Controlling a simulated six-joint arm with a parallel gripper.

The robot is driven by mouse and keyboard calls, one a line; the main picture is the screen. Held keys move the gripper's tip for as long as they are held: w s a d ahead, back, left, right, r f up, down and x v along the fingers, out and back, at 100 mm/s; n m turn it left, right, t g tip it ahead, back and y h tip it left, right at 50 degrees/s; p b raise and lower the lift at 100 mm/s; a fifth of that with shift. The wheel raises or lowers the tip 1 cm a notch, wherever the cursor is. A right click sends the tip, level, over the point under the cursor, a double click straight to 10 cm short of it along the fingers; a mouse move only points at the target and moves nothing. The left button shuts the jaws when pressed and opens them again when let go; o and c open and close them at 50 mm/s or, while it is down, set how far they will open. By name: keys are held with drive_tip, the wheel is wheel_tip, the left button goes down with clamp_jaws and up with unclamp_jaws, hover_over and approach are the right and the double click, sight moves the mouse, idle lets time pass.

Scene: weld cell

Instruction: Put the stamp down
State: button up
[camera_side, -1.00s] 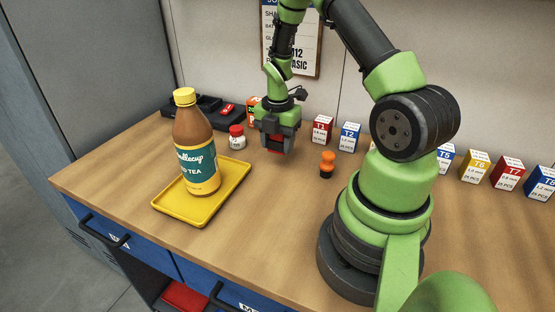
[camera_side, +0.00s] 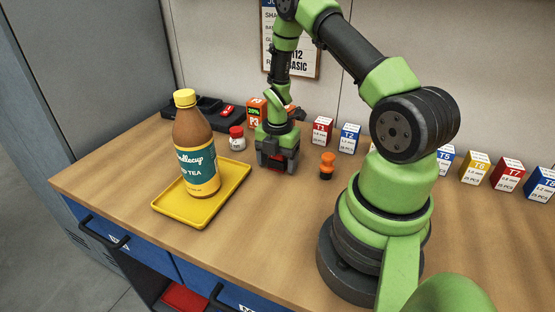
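My gripper (camera_side: 278,160) points down, low at the table between the yellow tray and a small orange-and-black piece. A red thing, seemingly the stamp (camera_side: 275,157), shows between its dark fingers. The fingers hide most of it, and I cannot tell whether its underside touches the wooden table (camera_side: 262,235). The orange-and-black piece (camera_side: 327,166) stands upright on the table just right of my gripper, apart from it.
A tea bottle (camera_side: 194,145) stands on the yellow tray (camera_side: 178,213) to the left. A small red-capped jar (camera_side: 237,138) and an orange box (camera_side: 256,109) are close behind my gripper. Several labelled boxes (camera_side: 348,138) line the back. The front table is clear.

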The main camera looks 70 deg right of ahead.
wheel_tip(320, 180, up, 12)
drive_tip(key=shift+r, duration=0.2)
drive_tip(key=s+a+r+m+t, duration=0.4)
drive_tip(key=a+r+m+t, duration=0.1)
drive_tip(key=a+r+m, duration=1.1)
drive_tip(key=s+a+r+m+t+y, duration=0.2)
drive_tip(key=s+a+m, duration=0.2)
drive_tip(key=s+m, duration=0.2)
drive_tip(key=shift+s+r, duration=0.3)
drive_tip(key=shift+s, duration=0.05)
